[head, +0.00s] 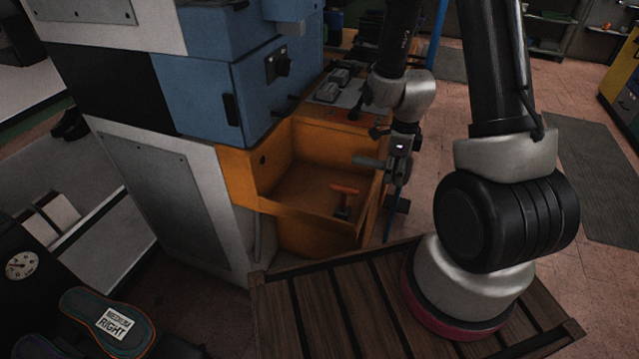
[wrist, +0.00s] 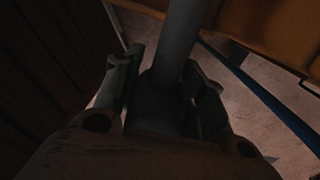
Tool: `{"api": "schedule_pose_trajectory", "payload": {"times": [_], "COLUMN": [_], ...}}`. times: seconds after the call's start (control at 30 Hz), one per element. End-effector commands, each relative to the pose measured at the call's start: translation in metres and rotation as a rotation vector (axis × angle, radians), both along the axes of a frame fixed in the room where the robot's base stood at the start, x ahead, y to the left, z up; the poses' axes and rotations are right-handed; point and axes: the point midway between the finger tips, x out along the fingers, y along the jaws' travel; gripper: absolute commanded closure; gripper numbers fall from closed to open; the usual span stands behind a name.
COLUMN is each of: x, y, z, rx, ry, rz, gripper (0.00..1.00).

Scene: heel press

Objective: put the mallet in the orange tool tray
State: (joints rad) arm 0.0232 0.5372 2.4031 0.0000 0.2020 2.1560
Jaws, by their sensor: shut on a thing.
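The orange tool tray (head: 235,178) is an open bin on the side of the press, with its near rim and right wall in view. My gripper (head: 391,172) is beside the tray's right wall in the head view. It is shut on the mallet (head: 368,162), whose grey cylindrical part sticks out left toward the tray opening. In the wrist view a grey shaft of the mallet (wrist: 181,40) runs up from between the two dark fingers (wrist: 165,100). The rest of the mallet is dark or hidden by the gripper.
A tool with an orange cross handle (head: 344,189) is inside the tray. The blue-grey press (head: 220,95) rises behind and left. A dark slatted wooden pallet (head: 330,310) lies in front. An insole marked medium right (head: 110,322) is at lower left.

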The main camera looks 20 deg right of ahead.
Motion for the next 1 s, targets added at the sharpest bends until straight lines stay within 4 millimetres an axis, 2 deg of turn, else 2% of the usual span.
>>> {"api": "schedule_pose_trajectory", "payload": {"times": [0.17,0.5,0.7,0.83,1.0], "x": [0.018,0.074,0.100,0.114,0.113], "y": [0.026,0.103,0.140,0.158,0.157], "z": [0.000,-0.001,0.000,0.000,-0.023], "rx": [0.000,0.000,0.000,0.000,-0.001], "ry": [-0.004,-0.003,-0.003,-0.003,0.001], "rz": [-0.018,-0.016,-0.017,-0.018,-0.021], "gripper": [1.00,1.00,1.00,1.00,1.00]}}
